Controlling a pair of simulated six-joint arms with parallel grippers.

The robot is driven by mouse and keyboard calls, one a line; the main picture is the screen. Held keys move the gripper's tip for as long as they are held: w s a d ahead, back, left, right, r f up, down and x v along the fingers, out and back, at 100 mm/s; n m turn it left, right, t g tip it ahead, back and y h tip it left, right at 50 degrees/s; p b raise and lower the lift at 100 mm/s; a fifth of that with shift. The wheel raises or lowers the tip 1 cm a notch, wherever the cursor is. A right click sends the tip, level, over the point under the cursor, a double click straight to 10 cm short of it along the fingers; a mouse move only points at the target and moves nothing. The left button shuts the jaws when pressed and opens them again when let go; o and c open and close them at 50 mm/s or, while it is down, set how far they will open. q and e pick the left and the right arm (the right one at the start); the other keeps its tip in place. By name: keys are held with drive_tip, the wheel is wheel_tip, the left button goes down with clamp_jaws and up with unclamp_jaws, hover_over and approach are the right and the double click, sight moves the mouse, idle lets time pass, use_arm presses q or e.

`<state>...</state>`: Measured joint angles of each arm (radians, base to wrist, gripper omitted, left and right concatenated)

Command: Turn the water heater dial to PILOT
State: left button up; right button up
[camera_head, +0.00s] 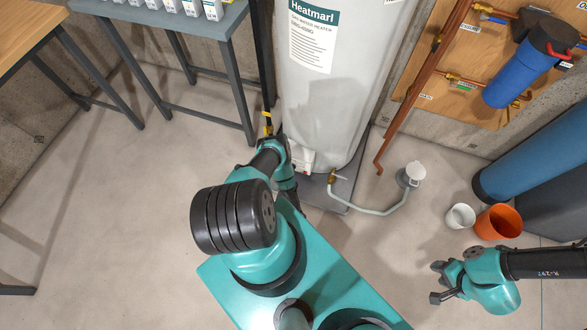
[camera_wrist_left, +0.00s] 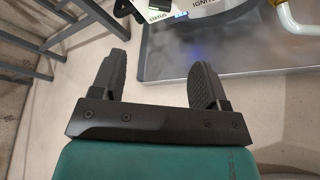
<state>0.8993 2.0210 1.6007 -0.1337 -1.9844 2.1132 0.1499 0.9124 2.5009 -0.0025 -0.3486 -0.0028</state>
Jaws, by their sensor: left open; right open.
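The water heater (camera_head: 330,100), a tall light-grey tank with a green-topped label, stands at the back centre in the head view. Its low front control area is largely behind my left arm. In the left wrist view a white control box edge (camera_wrist_left: 158,13) marked STATUS and a grey round part (camera_wrist_left: 215,8) near an igniter label show at the top edge. The dial and its PILOT mark are not clearly visible. My left gripper (camera_wrist_left: 160,62) is open and empty, its fingers apart, short of the control box. My right gripper (camera_head: 437,282) is open and empty above the floor at right.
White (camera_head: 460,216) and orange (camera_head: 499,222) buckets stand near my right arm. A grey-blue table (camera_head: 215,22) stands back left.

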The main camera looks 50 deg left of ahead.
use_arm(q)
drive_tip(key=x, duration=1.7)
drive_tip(key=shift+w+f, duration=0.1)
drive_tip(key=shift+w, duration=0.15)
drive_tip(key=c, duration=0.9)
